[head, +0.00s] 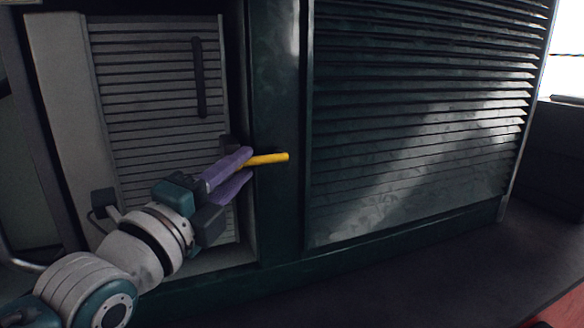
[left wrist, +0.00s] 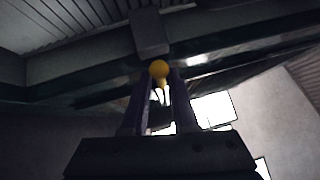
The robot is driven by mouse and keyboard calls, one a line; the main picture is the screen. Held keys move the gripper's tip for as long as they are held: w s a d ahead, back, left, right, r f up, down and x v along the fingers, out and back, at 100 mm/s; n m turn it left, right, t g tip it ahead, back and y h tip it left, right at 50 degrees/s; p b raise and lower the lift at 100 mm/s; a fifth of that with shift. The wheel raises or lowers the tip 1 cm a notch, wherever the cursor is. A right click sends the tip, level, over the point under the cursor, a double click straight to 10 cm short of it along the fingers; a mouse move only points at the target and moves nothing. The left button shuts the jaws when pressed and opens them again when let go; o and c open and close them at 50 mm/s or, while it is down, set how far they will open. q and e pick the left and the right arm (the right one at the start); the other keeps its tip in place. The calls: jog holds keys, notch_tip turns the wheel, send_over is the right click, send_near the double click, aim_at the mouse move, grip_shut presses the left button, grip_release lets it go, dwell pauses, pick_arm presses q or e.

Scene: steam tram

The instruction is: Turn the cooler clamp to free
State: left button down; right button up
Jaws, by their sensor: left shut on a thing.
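The cooler clamp shows as a yellow handle (head: 268,159) at the edge between the grey slatted panel and the dark green post. It points right and lies close to level in the head view. My left gripper (head: 247,163) has its purple fingers shut on the handle, with the handle's free end sticking out to the right. In the left wrist view the yellow handle (left wrist: 159,70) shows end-on between the tips of my left gripper (left wrist: 160,88). The clamp's mount is partly hidden behind the fingers. My right gripper is not in view.
A grey slatted panel (head: 150,110) with a dark upright bar handle (head: 199,78) stands behind my left arm. A large dark green louvred panel (head: 420,110) fills the right. Dark floor (head: 430,270) lies open in front of it.

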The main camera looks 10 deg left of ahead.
pick_arm(q)
jog(key=shift+r, duration=0.1)
dwell(0.7)
notch_tip(320, 180, up, 4)
jog(key=m+g+y+p, duration=0.1)
jog(key=m+g+p, duration=0.2)
jog(key=p, duration=0.8)
jog(key=shift+w+d, duration=0.15)
jog(key=r+m+g+p, duration=0.1)
jog(key=p, duration=0.2)
jog(key=w+d+r+m+g+y+p, duration=0.1)
jog(key=p, duration=0.3)
jog(key=d+m+g+y+p, duration=0.1)
jog(key=g+p, duration=0.1)
jog(key=p, duration=0.1)
jog(key=shift+w+r, duration=0.2)
jog(key=shift+r, duration=0.2)
jog(key=shift+w+d+r+m+g+y+p, duration=0.15)
jog(key=shift+m+g+y+p, duration=0.2)
jog(key=shift+p, duration=0.3)
jog(key=shift+w+d+m+g+y+p, duration=0.25)
jog(key=shift+d+m+g+y+p, duration=0.15)
jog(key=shift+y, duration=0.25)
jog(key=shift+w+d+m+g+y+b, duration=0.3)
jog(key=shift+d+m+g+y, duration=0.25)
jog(key=shift+g+y, duration=0.1)
jog(key=shift+w+d+m+g+y+b, duration=0.3)
jog(key=shift+d+m+g+y+b, duration=0.15)
jog(key=shift+g+y, duration=0.2)
